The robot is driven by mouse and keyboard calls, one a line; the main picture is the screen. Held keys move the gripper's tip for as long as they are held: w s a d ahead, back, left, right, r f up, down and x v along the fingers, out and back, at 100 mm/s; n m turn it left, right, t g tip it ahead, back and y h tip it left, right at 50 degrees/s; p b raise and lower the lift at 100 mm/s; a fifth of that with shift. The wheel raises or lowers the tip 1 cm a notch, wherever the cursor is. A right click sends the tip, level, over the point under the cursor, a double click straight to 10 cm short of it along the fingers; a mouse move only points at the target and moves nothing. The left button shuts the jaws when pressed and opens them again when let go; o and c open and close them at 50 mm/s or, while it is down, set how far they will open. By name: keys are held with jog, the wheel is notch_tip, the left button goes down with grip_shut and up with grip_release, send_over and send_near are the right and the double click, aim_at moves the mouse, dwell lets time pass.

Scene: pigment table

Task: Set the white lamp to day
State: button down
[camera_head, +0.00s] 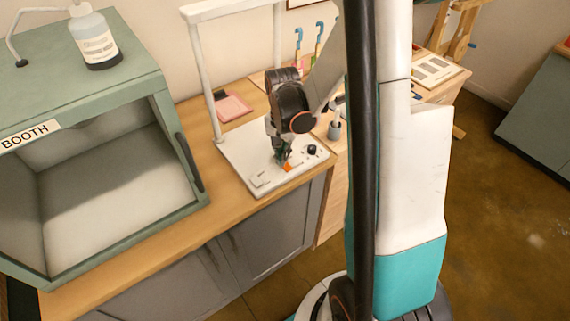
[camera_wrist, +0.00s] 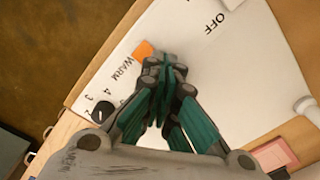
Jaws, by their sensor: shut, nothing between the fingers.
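The white lamp (camera_head: 232,158) stands on the wooden counter, with a flat base and upright posts joined by a bar on top. An orange switch piece (camera_head: 288,168) sits on its base, and it also shows in the wrist view (camera_wrist: 144,50), beside the word WARM. The word OFF is printed farther right. A black knob (camera_head: 312,150) is on the base near small numbers. My gripper (camera_head: 282,160) is shut and empty, low over the base. In the wrist view its fingertips (camera_wrist: 166,68) are right beside the orange piece; contact cannot be told. No DAY label is readable.
A green booth (camera_head: 120,110) stands left on the counter (camera_head: 190,215), with a bottle (camera_head: 97,40) on top. A pink pad (camera_head: 233,107) lies behind the lamp base. A grey cup-like holder (camera_head: 334,131) stands just right of the base.

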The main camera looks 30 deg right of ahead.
jog(key=shift+f+b, duration=0.3)
jog(key=shift+f, duration=0.1)
jog(key=shift+r+p, duration=2.3)
jog(key=shift+r, duration=1.2)
jog(key=shift+a+r, duration=0.15)
jog(key=shift+r, duration=0.05)
jog(key=s+a+r+n+t+b, duration=0.3)
jog(key=a+r+n, duration=0.4)
jog(key=r, duration=0.4)
jog(key=s+a+r+n+t+b, duration=0.1)
jog(key=s+a+n+t+b, duration=0.1)
jog(key=s+a+n+t, duration=0.2)
jog(key=shift+s+a+r+n, duration=0.3)
jog(key=shift+s+a, duration=1.2)
jog(key=shift+s, duration=1.5)
